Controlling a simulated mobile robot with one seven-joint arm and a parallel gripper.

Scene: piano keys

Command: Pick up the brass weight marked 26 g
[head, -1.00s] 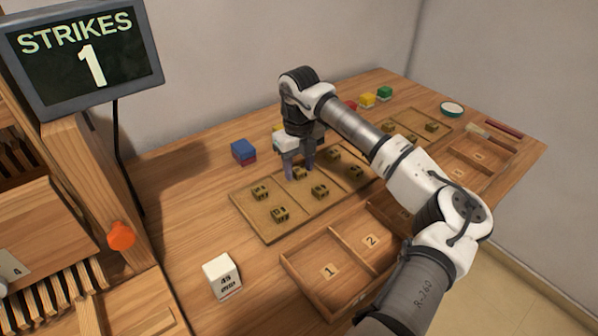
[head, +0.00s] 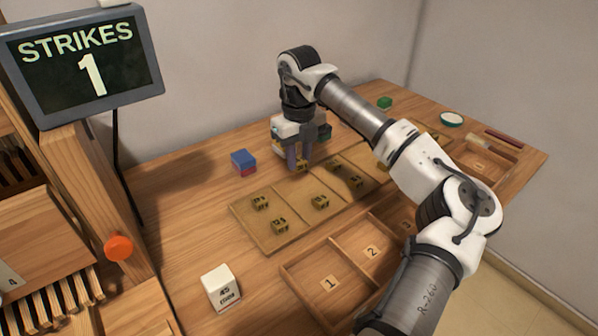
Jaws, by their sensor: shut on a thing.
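My gripper (head: 300,160) points down over the back of the brown mat. It is shut on a small brass weight (head: 302,167), which shows between the fingertips; its marking is too small to read, and I cannot tell whether it is clear of the mat. Other brass weights stand on the mat (head: 256,229): one at the left (head: 260,202), one at the front (head: 280,226), one in the middle (head: 320,202), and more to the right (head: 357,182). Their markings are also too small to read.
A wooden tray (head: 314,307) with numbered compartments lies in front of the mat. A white block (head: 221,288) stands at the front left. A blue and red block pair (head: 243,162) stands behind the mat. A screen (head: 85,65) reads STRIKES 1. My arm crosses the right side.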

